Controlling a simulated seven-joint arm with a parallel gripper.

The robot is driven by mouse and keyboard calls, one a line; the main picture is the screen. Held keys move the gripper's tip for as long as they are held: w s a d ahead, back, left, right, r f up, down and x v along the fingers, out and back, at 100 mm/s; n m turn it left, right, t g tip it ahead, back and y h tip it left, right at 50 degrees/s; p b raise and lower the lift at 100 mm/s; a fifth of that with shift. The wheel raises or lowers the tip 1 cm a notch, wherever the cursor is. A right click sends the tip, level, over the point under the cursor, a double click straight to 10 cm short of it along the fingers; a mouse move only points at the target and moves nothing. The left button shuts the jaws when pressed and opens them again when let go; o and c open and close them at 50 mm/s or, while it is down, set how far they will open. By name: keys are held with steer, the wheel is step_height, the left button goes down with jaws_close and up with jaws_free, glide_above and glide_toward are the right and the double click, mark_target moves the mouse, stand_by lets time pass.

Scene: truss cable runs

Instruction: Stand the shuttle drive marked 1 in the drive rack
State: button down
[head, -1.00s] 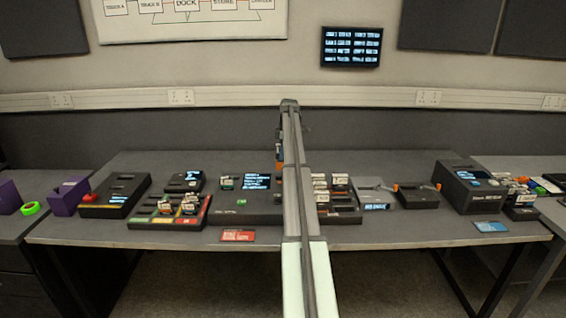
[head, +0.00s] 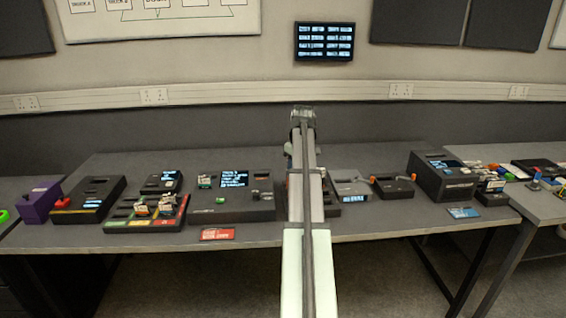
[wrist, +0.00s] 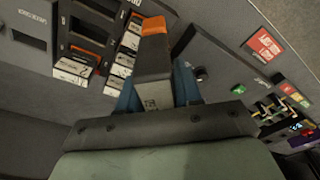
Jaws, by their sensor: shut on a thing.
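My gripper (wrist: 157,92) has blue fingers and is shut on a shuttle drive (wrist: 152,65), a dark grey block with an orange end and a pale marked face. The marking is too small to read for certain. In the wrist view, the drive rack (wrist: 95,45) is dark, at the upper left, with several white-labelled drives in its slots. The held drive overlaps the rack's right side in this view; I cannot tell whether they touch. In the head view my arm hides the gripper and most of the rack, whose right edge (head: 331,209) shows.
A dark console with a screen (head: 233,204) is left of my arm. A tray of drives (head: 145,222) with coloured strips is further left. A grey box (head: 350,188) and a large dark unit (head: 442,178) stand to the right. The table front is mostly clear.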

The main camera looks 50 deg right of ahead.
steer(key=s+d+f+n+y, duration=0.1)
steer(key=s+d+f+n, duration=0.1)
steer(key=s+d+n, duration=0.4)
steer(key=d+n, duration=0.3)
steer(key=n, duration=0.1)
steer(key=shift+s+d, duration=0.3)
steer(key=shift+d, duration=0.05)
steer(key=shift+f, duration=0.1)
steer(key=shift+f, duration=3)
steer(key=shift+f, duration=2.15)
stand_by(1.3)
